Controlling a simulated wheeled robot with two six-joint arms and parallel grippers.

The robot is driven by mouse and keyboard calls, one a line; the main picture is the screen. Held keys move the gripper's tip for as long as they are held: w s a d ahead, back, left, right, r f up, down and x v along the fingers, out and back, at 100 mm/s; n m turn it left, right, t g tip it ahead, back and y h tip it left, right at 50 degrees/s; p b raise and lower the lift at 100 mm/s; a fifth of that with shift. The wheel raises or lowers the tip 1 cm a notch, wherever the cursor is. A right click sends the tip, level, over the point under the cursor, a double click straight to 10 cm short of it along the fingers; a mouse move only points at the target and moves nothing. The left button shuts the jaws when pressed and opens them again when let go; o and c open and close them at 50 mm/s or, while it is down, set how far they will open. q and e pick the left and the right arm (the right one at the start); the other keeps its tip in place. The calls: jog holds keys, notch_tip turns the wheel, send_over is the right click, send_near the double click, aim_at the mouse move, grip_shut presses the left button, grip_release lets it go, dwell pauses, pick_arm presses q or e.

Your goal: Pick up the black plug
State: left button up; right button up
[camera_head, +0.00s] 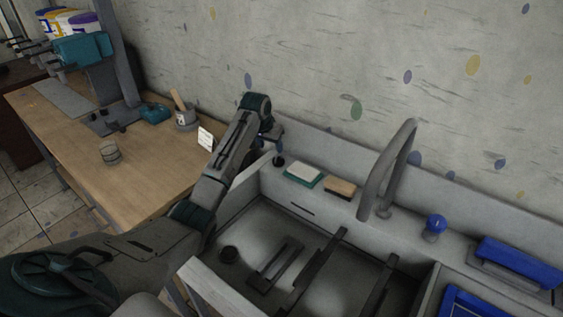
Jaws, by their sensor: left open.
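The black plug (278,161) is a small dark round piece on the back ledge at the left end of the sink (345,208). My left arm reaches in from the lower left. My left gripper (276,145) is open and points down just above the plug. The wrist partly covers the fingers, so I cannot tell whether they touch the plug. A dark round spot, which looks like the drain (228,254), is in the left of the basin floor. My right gripper is out of view.
A green and white sponge (303,175), a brown brush (341,188) and a tall grey faucet (385,170) line the ledge to the right. Dark bars (320,270) cross the basin. The wooden table (135,185) at left holds a cup (109,153) and a teal machine (84,48).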

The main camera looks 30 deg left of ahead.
aim_at(276, 157)
pick_arm(q)
jog(key=p+x, duration=0.1)
jog(key=x, duration=0.3)
jog(key=shift+w+f, duration=0.2)
jog(key=shift+f, duration=0.1)
jog(key=shift+p+x, duration=0.4)
jog(key=shift+x, duration=0.35)
jog(key=x, duration=0.3)
jog(key=shift+w+p, duration=0.2)
jog(key=shift+p, duration=0.2)
jog(key=shift+w+f, duration=0.2)
jog(key=shift+f, duration=0.35)
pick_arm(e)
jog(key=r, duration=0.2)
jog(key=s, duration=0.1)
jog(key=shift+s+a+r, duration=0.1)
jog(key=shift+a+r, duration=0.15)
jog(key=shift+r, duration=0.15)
pick_arm(q)
jog(key=c, duration=0.7)
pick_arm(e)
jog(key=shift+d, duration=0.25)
pick_arm(q)
jog(key=shift+r, duration=0.1)
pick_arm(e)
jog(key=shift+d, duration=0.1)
